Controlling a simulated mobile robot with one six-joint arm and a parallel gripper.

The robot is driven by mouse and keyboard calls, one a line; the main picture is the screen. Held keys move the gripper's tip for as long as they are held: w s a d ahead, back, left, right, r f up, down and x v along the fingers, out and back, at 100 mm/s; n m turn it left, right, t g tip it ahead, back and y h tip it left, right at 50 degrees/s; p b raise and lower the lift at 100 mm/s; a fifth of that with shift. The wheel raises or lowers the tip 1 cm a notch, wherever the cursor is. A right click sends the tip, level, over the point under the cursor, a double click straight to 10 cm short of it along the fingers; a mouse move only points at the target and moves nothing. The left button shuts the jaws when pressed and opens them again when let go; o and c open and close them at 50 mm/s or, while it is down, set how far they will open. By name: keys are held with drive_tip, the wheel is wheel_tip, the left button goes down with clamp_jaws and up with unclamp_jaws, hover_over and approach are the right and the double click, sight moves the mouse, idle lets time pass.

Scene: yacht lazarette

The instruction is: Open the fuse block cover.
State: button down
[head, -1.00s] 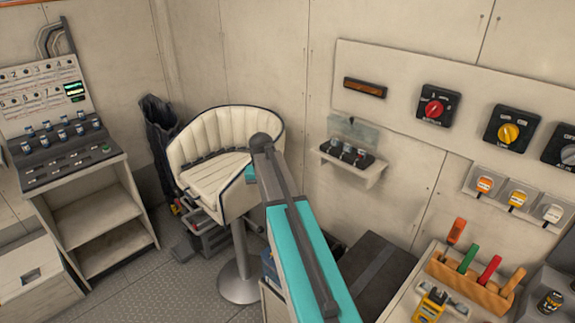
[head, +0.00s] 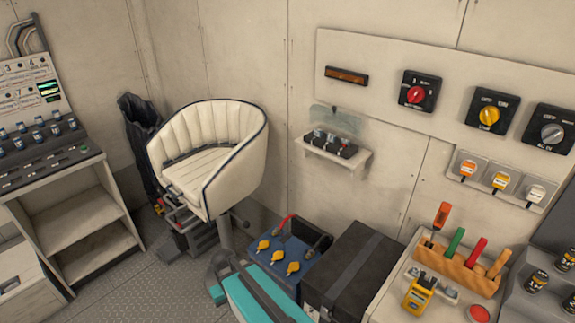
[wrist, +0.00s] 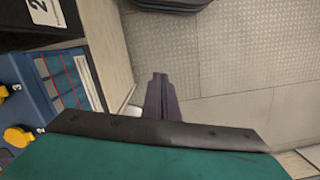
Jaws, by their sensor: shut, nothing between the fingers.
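The fuse block (head: 330,145) is a dark block with several fuses on a small white wall shelf, in the middle right of the head view. A clear, pale cover (head: 336,120) stands up behind and above it, against the wall, and looks raised off the fuses. My gripper (wrist: 160,80) shows in the wrist view as narrow dark fingers, shut and empty, above a grey floor. It is low and away from the fuse block; its fingers are hidden in the head view, where my teal arm shows at the bottom. The fuse block is out of the wrist view.
A blue battery box (head: 290,248) with yellow knobs and a black strapped case (head: 352,265) stand below the shelf. A white seat (head: 212,150) is to their left. A tool rack (head: 455,268) stands at right, under wall switches (head: 490,115). Patterned floor is open at lower left.

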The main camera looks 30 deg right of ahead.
drive_tip(key=s+a+f+g+b, duration=0.1)
drive_tip(key=s+f+g+b, duration=0.3)
drive_tip(key=s+f, duration=1.6)
drive_tip(key=s+b, duration=0.2)
drive_tip(key=b, duration=0.1)
drive_tip(key=shift+a+f+n, duration=0.15)
drive_tip(key=shift+f+n, duration=0.05)
drive_tip(key=shift+n, duration=0.1)
drive_tip(key=shift+s, duration=0.1)
